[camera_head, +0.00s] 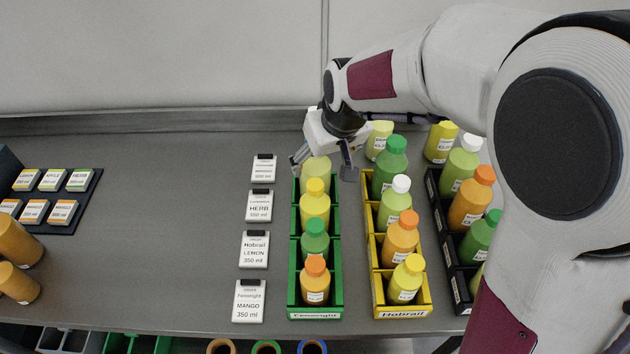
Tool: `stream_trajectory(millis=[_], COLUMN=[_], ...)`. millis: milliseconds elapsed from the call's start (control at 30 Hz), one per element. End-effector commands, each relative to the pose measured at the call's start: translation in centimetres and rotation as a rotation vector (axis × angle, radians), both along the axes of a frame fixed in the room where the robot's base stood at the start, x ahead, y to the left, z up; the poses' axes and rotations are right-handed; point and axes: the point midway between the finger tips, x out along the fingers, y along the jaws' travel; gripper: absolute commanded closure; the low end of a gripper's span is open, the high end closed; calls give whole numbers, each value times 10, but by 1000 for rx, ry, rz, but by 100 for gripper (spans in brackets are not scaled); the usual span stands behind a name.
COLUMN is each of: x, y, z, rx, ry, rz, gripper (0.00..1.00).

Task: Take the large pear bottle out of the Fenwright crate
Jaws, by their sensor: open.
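The green Fenwright crate (337,291) stands right of the table's middle, its name on the front edge. A pale yellow-green bottle (317,172) is in its rearmost compartment; it looks like the pear bottle, but its label cannot be read and its top is hidden by my gripper. My gripper (323,168) is open above the rear of the crate, one finger to each side of this bottle in the picture. I cannot tell whether the fingers touch it. In front of it stand a yellow-capped bottle (315,210), a green-capped bottle (315,243) and an orange-capped bottle (315,284).
The yellow Hobrail crate (400,311) with several bottles stands close on the right, and a dark crate (457,278) is beyond it. Several label cards (254,249) lie left of the green crate. The table (165,240) is clear farther left, up to a dark tray (72,216).

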Motion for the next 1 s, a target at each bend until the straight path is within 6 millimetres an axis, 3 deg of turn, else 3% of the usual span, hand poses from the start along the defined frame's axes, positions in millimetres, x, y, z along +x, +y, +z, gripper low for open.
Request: stream_trajectory(millis=[200,667,1000], x=[4,4,11], y=[2,3,13], z=[-11,-16,-44], rx=[0,-1,-2], ry=[1,3,4], rz=[0,0,1], gripper=[31,31,31])
